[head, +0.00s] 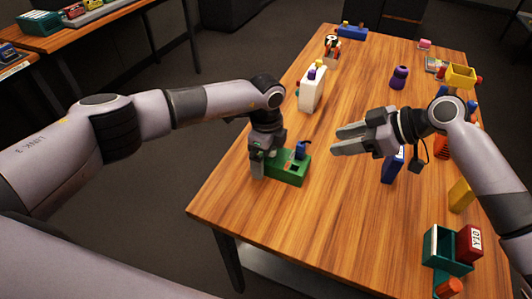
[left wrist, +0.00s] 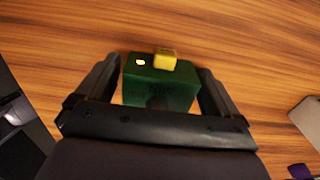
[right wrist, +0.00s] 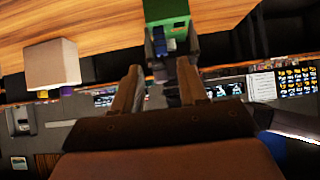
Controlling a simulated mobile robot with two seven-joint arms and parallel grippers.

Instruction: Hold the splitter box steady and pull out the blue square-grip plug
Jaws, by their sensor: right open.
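The green splitter box (head: 291,171) stands on the wooden table. My left gripper (head: 257,168) is at the box's left end. In the left wrist view its fingers lie along both sides of the green box (left wrist: 150,90), which has a yellow block (left wrist: 165,58) and a small lit lamp (left wrist: 140,62) on it. My right gripper (head: 342,140) is open and empty, right of the box and apart from the plug. The right wrist view shows the box (right wrist: 165,10) and blue plug (right wrist: 160,42) beyond its fingertips.
A white container (head: 311,92) stands behind the box. A purple bottle (head: 399,77) is farther back. A blue block (head: 392,168) stands below my right arm. A teal holder (head: 440,246) and red box (head: 469,244) are front right. The table in front of the box is clear.

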